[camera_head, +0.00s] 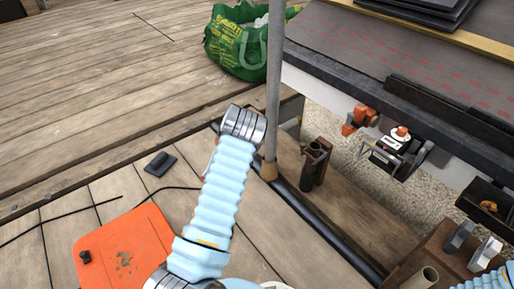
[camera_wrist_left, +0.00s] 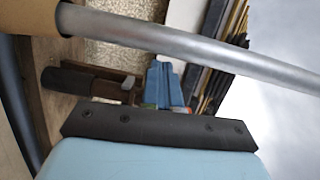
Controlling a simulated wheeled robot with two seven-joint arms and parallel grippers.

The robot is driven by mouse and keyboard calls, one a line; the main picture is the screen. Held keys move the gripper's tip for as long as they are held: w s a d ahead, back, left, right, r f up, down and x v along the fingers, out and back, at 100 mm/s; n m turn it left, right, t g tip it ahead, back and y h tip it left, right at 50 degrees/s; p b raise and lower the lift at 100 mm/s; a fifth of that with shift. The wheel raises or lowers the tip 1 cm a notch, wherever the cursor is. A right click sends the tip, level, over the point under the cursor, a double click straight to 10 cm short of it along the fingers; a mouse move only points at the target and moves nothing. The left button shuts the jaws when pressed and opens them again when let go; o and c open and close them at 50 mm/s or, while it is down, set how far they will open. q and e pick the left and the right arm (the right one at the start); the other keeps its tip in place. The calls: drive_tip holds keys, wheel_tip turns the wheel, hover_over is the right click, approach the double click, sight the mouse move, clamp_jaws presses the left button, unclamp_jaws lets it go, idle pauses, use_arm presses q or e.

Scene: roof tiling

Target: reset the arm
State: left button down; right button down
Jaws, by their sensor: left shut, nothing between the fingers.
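My left arm (camera_head: 217,195), in a pale blue ribbed sleeve, rises from the bottom of the head view to a silver joint ring (camera_head: 245,123) near the grey pole. The left gripper's fingers are hidden in the head view. In the left wrist view its dark mounting bar crosses the bottom, and its blue fingers (camera_wrist_left: 164,84) look shut with nothing between them. My right gripper (camera_head: 473,243) shows at the bottom right edge of the head view. Its silver fingers stand apart and hold nothing that I can see.
A grey pole (camera_head: 275,75) stands just beside my left wrist and crosses the left wrist view (camera_wrist_left: 210,45). The roof edge (camera_head: 400,84) and an orange-and-black tool (camera_head: 396,148) lie right. A green bag (camera_head: 238,45) stands behind. An orange board (camera_head: 128,252) lies left.

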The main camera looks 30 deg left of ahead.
idle(0.3)
use_arm(q)
drive_tip(key=s+d+f+n+g+y, duration=0.2)
drive_tip(key=s+d+f+n+g, duration=0.7)
drive_tip(key=d+f+n, duration=0.4)
drive_tip(key=s+d+f+n+g+h, duration=0.2)
drive_tip(key=s+d+f+n+g, duration=0.15)
drive_tip(key=s+d, duration=0.4)
drive_tip(key=s+d+r+n+g+h, duration=0.2)
drive_tip(key=s+d+n+g, duration=0.2)
drive_tip(key=s+d, duration=0.65)
wheel_tip(320, 180, up, 16)
drive_tip(key=s+p, duration=0.1)
drive_tip(key=p, duration=1.5)
drive_tip(key=shift+s+a+h+p, duration=0.3)
drive_tip(key=shift+a+p, duration=0.05)
drive_tip(key=shift+p, duration=0.05)
